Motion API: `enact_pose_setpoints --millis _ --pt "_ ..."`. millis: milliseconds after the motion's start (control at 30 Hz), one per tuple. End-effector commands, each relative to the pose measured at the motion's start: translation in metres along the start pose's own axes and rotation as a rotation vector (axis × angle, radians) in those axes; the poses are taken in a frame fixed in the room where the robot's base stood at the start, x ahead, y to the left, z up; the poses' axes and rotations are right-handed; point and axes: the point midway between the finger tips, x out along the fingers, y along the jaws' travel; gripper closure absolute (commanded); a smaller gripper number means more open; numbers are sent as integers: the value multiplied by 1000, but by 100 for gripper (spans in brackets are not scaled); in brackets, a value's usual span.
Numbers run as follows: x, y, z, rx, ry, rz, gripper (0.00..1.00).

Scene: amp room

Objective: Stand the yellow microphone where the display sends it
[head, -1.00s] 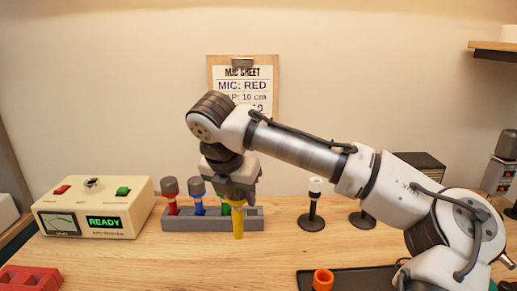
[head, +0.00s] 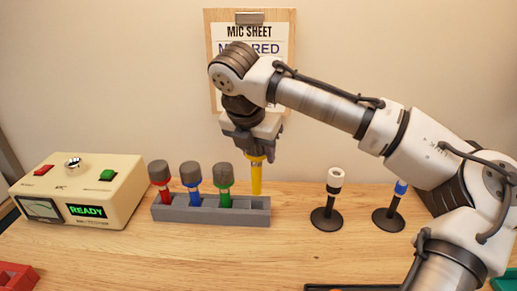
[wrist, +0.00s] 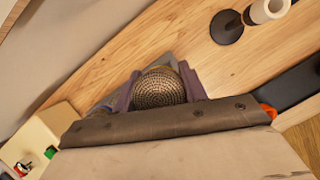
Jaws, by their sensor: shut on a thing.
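The yellow microphone (head: 256,175) hangs upright in my gripper (head: 255,150), its lower end near the right end of the grey rack (head: 211,213). I cannot tell whether it is over, behind or in that rack's end. In the wrist view its mesh head (wrist: 160,88) sits between the two fingers. The tester's display (head: 87,211) reads READY in green. A stand with a white collar (head: 334,181) and one with a blue collar (head: 401,187) stand right of the rack.
The rack holds a red microphone (head: 160,181), a blue one (head: 191,181) and a green one (head: 223,183). The cream tester box (head: 117,185) stands to the left. A red block (head: 17,277) is at the front left.

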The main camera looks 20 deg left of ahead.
Motion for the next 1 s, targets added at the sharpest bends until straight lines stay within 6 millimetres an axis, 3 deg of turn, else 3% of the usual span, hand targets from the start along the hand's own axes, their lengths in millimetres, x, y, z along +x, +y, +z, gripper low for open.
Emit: enact_pose_setpoints --millis 1000 --pt "58 0 -24 0 -1 1 94"
